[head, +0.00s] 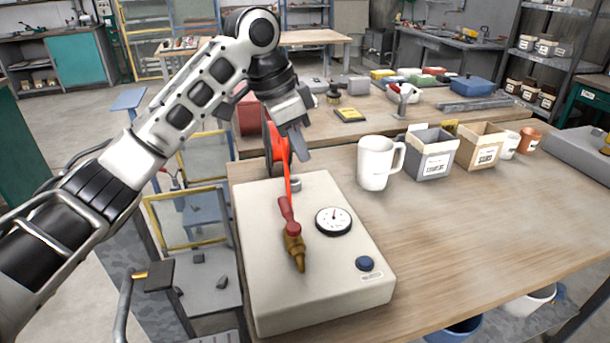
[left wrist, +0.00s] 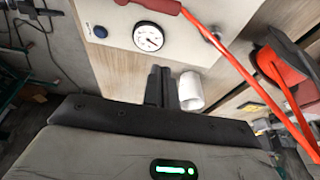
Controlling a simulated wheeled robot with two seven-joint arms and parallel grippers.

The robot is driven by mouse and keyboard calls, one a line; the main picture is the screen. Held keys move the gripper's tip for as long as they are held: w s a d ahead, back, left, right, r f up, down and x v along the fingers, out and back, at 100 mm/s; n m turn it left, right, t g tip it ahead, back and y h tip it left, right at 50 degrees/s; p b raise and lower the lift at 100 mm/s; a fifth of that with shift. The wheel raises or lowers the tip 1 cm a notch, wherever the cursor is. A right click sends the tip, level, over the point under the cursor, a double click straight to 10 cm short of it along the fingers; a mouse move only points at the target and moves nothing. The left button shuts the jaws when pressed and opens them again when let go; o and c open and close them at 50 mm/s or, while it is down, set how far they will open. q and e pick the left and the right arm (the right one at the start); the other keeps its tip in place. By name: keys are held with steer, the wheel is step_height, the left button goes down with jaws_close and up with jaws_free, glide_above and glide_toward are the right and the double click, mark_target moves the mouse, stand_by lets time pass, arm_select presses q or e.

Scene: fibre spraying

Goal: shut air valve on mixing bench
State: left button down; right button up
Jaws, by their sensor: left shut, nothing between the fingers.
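The air valve has a brass body (head: 296,252) and a red lever (head: 287,215). It sits on a pale box (head: 262,275) on the bench, beside a round gauge (head: 333,220). The lever lies roughly in line with the brass body. Part of the lever shows at the top edge of the left wrist view (left wrist: 155,5), near the gauge (left wrist: 148,37). My left gripper (head: 302,153) hangs beyond the lever, above the box's far edge, apart from the lever. Its fingers (left wrist: 157,86) are shut and empty. My right gripper is out of view.
A red hose (head: 288,182) runs close by my left gripper toward a dark reel (head: 272,150). A white mug (head: 376,163) stands right of the box. Bins labelled in front (head: 434,154) stand farther right. The wooden bench (head: 480,235) is clear at the front right.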

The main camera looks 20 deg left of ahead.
mark_target(288, 215)
arm_select(q)
steer(key=x, duration=0.6)
steer(key=s+p+x, duration=0.1)
steer(key=x, duration=0.2)
steer(key=shift+w+d+f, duration=0.1)
steer(key=shift+f, duration=0.05)
steer(key=shift+s+a+f+p, duration=0.1)
steer(key=shift+s+a+p, duration=0.2)
steer(key=shift+s+a, duration=0.4)
steer(key=shift+s+a+f+p, duration=0.1)
steer(key=shift+s+a+p, duration=0.2)
steer(key=shift+a, duration=0.65)
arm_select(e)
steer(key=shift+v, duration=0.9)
arm_select(q)
steer(key=shift+d, duration=0.1)
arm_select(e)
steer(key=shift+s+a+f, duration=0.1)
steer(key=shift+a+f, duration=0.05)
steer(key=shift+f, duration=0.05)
